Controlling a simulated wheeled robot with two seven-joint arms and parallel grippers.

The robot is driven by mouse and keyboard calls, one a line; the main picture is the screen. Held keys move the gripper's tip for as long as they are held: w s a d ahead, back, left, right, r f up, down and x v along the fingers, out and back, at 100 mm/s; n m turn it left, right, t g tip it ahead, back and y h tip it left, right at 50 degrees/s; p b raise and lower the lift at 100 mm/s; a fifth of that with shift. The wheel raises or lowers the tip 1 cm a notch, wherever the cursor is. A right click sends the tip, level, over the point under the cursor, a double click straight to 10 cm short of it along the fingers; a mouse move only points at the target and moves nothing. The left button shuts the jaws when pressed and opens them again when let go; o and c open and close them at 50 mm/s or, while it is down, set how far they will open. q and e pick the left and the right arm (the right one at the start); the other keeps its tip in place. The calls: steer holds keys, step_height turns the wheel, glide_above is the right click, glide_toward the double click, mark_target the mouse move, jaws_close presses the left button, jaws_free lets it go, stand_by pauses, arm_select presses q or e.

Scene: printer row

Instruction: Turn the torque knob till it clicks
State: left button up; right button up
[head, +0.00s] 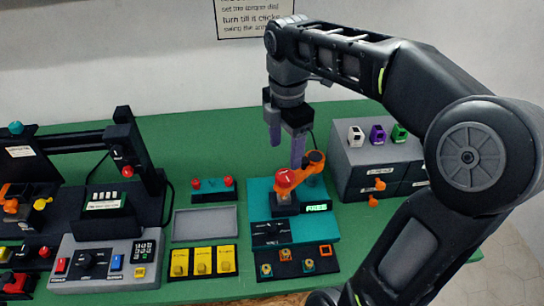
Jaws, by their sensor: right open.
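A red knob (285,178) with a pale mark sits at the near end of an orange arm (308,170) on a teal machine (259,192). A black panel (265,237) with a small dial and white marks is at the machine's front; I cannot tell its setting. A green display (316,208) is lit beside it. My right gripper (286,150) points down with its two purple-grey fingers apart and empty. It appears above and behind the red knob, and I see no contact. My left gripper is not in view.
A grey drawer cabinet (355,165) with white, purple and green pieces on top stands to the right. A grey tray (205,224), yellow switches (202,261) and a control box (105,262) lie left. A wall sign (253,16) is partly cut off. Green table behind is clear.

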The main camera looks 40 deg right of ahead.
mark_target(285, 175)
steer(key=shift+s, duration=0.25)
steer(key=shift+w+f+p, duration=0.1)
steer(key=shift+f+p, duration=0.3)
steer(key=shift+f, duration=3.5)
steer(key=c, duration=1.4)
